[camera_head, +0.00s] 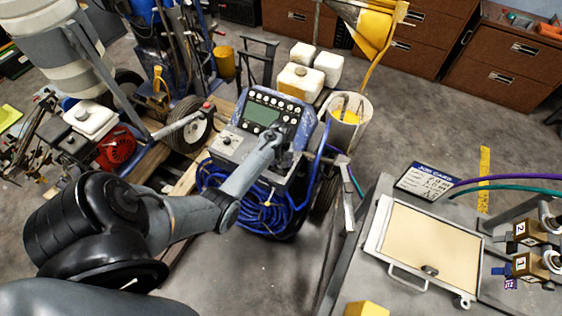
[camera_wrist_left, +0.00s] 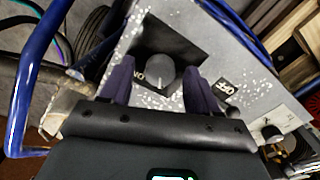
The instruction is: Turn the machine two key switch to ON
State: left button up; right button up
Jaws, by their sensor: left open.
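The line striper (camera_head: 262,175) stands in the middle of the head view, with a blue and grey control panel on top. A short pale mark shows on the knob's lower edge. My left gripper (camera_wrist_left: 160,82) is open, with one finger on each side of the knob; contact is not clear. In the head view my left gripper (camera_head: 287,137) covers the panel's right part, hiding the knob.
A grey table (camera_head: 365,255) at right holds a framed tray (camera_head: 430,250), a job card (camera_head: 425,182) and numbered valves (camera_head: 527,265). Blue hose (camera_head: 255,215) is coiled on the striper's front. Another machine with a red engine (camera_head: 115,148) stands at left.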

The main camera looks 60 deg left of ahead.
pick_arm(q)
jog(key=c, duration=1)
jog(key=shift+c, duration=0.2)
jog(key=shift+r+m+p, duration=0.15)
jog(key=shift+m+p, duration=0.75)
jog(key=m+p, duration=0.2)
jog(key=m, duration=0.1)
jog(key=m+p, duration=0.1)
jog(key=m, duration=0.3)
jog(key=shift+m+p, duration=0.55)
jog(key=shift+m, duration=0.95)
jog(key=shift+f, duration=0.2)
